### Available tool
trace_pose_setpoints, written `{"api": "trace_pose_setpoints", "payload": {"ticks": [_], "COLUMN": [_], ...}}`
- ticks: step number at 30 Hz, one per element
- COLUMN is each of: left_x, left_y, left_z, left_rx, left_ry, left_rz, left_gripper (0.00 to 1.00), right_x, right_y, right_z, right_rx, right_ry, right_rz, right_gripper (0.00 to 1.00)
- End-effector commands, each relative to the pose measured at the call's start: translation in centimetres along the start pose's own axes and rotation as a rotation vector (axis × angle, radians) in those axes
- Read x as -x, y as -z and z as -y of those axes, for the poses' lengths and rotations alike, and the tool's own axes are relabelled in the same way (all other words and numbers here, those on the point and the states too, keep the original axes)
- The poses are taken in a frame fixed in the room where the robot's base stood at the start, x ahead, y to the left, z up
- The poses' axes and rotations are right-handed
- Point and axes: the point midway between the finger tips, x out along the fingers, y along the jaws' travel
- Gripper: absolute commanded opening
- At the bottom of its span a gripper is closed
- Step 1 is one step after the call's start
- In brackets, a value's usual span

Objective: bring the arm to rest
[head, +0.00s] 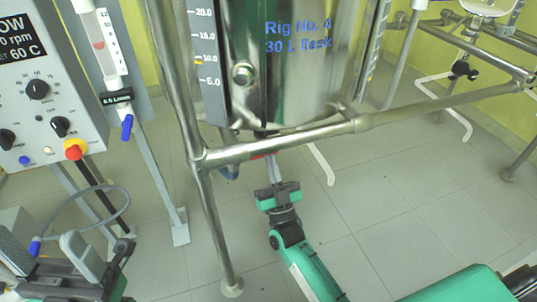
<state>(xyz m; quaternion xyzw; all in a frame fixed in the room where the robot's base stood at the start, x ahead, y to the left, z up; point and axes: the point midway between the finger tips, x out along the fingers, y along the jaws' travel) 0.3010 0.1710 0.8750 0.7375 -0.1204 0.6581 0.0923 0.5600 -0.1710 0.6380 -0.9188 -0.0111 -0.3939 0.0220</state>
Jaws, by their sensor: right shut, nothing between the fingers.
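My right arm comes in from the bottom right, and its right gripper (273,172) points away from me below the steel-framed glass vessel. Its fingers are together with nothing between them. The fingertips are close under the vessel's bottom and the frame bar; I cannot tell whether they touch anything there. My left gripper (72,262) is at the lower left, below the control panel. A grey cable with a blue end (35,247) shows at it, and I cannot tell whether its jaws are open or shut.
The vessel (300,70) marked "Rig No. 4, 30 L flask" hangs in a tubular frame (290,140) ahead. A control panel (40,95) with knobs and a red-yellow button stands left, beside a flow meter (105,45). More frames stand at right. Tiled floor (390,215) is clear at right.

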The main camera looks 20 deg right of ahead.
Motion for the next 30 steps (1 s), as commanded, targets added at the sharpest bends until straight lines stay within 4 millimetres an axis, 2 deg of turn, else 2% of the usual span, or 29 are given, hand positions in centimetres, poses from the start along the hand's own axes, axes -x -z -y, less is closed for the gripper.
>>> {"api": "trace_pose_setpoints", "payload": {"ticks": [3, 9, 15, 22, 23, 26, 29, 30], "left_x": [0.1, 0.2, 0.3, 0.3, 0.3, 0.3, 0.3, 0.3], "left_y": [-0.1, -0.1, -0.2, -0.1, -0.1, -0.1, -0.1, -0.1], "left_z": [0.0, 0.0, 0.0, 0.0, 0.0, 0.0, 0.0, 0.0], "left_rx": [0.0, 0.001, 0.001, 0.0, 0.0, 0.0, 0.0, 0.0], "left_ry": [0.003, 0.006, 0.007, 0.008, 0.008, 0.008, 0.008, 0.008], "left_rz": [0.012, 0.023, 0.027, 0.024, 0.024, 0.024, 0.024, 0.024], "left_gripper": [0.69, 0.69, 0.69, 0.69, 0.69, 0.69, 0.69, 0.69], "right_x": [2.8, 6.0, 7.2, 6.9, 6.7, 5.3, 3.5, 2.8], "right_y": [0.0, -0.1, -0.1, 0.5, 1.0, 4.1, 9.4, 11.8], "right_z": [-0.2, -0.3, -0.3, -0.2, -0.1, 0.3, 1.0, 1.3], "right_rx": [0.003, 0.001, 0.001, -0.003, -0.007, -0.032, -0.07, -0.085], "right_ry": [0.001, 0.001, 0.001, 0.004, 0.006, 0.021, 0.047, 0.06], "right_rz": [0.002, 0.001, -0.002, -0.015, -0.024, -0.085, -0.183, -0.227], "right_gripper": [0.0, 0.0, 0.0, 0.0, 0.0, 0.0, 0.0, 0.0]}}
